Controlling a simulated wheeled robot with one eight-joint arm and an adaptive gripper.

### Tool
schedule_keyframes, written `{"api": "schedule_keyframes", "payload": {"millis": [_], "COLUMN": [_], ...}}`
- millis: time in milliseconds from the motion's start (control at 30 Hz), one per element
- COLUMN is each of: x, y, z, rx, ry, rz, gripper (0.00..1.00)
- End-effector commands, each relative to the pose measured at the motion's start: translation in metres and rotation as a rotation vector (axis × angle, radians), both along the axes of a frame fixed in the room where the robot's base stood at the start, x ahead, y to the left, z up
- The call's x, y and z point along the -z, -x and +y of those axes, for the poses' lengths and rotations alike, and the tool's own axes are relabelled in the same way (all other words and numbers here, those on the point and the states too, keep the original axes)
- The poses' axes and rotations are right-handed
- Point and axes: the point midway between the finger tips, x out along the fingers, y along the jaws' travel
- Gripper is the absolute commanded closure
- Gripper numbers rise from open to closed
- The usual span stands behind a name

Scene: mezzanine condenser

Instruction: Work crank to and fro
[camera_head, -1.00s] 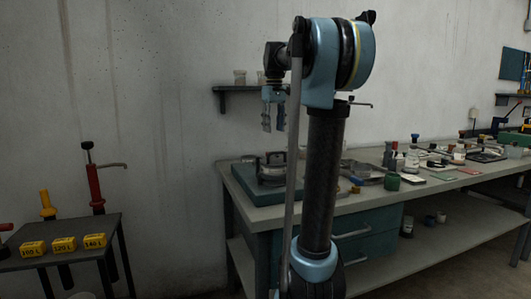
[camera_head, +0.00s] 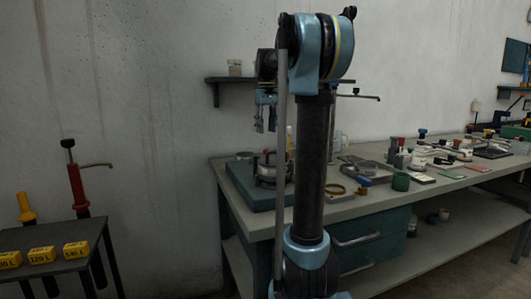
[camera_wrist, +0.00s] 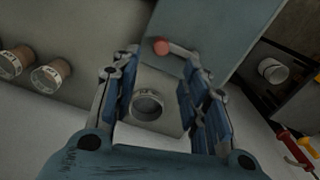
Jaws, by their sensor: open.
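A small metal device (camera_head: 270,171) with a small red part on top stands on a teal slab (camera_head: 243,185) at the left end of the bench. I cannot make out which part of it is the crank. My gripper (camera_head: 265,127) hangs above the device, fingers pointing down, open and empty. In the wrist view my open gripper (camera_wrist: 157,95) frames a grey ring-shaped thing (camera_wrist: 147,104) on a pale surface beyond the fingers. A red knob (camera_wrist: 161,46) shows past the fingertips, by a blue-grey surface. I see no contact.
A wall shelf (camera_head: 230,79) with a jar is behind the gripper. A dark side table (camera_head: 55,240) with yellow boxes stands at left.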

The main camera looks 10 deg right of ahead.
Motion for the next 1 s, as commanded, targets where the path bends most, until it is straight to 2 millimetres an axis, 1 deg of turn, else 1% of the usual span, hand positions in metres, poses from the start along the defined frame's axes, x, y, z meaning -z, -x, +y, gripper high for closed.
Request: {"api": "schedule_keyframes", "payload": {"millis": [33,300,500,700,1000], "x": [0.009,0.056,0.085,0.1,0.103], "y": [0.0,0.0,0.0,0.0,0.0], "z": [0.0,0.0,0.0,0.0,0.0], "rx": [0.0,0.0,0.0,0.0,0.0], "ry": [0.0,0.0,0.0,0.0,0.0], "rz": [0.0,0.0,0.0,0.0,0.0], "gripper": [0.59,0.59,0.59,0.59,0.59]}}
